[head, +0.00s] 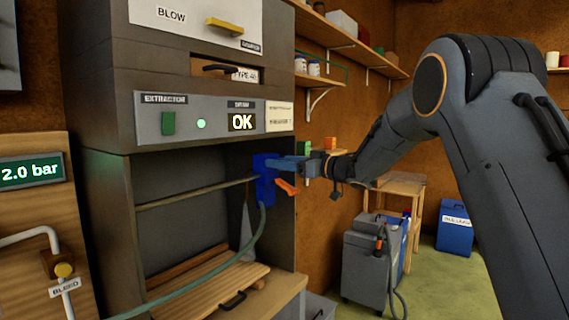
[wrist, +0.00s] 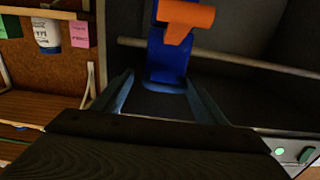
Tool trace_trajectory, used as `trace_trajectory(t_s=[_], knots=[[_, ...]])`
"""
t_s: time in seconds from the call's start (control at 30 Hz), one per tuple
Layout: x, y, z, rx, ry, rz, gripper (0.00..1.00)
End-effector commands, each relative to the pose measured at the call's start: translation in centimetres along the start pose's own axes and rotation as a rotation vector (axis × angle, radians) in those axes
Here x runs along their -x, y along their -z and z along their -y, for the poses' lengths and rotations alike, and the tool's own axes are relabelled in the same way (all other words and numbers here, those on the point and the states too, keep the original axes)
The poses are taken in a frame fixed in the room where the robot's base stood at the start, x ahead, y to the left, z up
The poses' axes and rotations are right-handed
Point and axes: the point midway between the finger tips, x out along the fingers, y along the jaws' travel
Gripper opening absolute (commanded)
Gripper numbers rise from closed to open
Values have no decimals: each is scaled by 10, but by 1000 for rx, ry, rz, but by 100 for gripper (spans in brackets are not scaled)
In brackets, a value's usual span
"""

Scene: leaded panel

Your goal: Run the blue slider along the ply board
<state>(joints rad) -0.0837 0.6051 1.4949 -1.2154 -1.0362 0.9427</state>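The blue slider (head: 264,180) sits on a thin horizontal rail (head: 200,192) at the right side of the open cabinet, above the ply board (head: 190,292) on the cabinet floor. An orange lever (head: 288,187) sticks out from it, and a green hose (head: 262,222) hangs from its lower end. My gripper (head: 286,163) reaches in from the right, its fingers at the slider. In the wrist view the slider (wrist: 168,62) stands near the tips of my spread fingers (wrist: 158,78), with a gap at the left finger. Contact at the right finger is unclear.
The cabinet's side wall (head: 280,240) stands close to the slider. A control panel (head: 210,121) reading OK is above the opening. The hose runs down left across the front of the board. A grey cart (head: 370,262) and blue bin (head: 455,228) stand at right.

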Motion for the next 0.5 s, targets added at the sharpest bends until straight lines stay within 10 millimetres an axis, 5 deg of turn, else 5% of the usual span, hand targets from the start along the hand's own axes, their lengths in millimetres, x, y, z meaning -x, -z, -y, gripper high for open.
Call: trace_trajectory(t_s=[0.33,0.5], knots=[[3,-1,0,0,-1,1,61],[24,-2,-2,1,-4,1,61]])
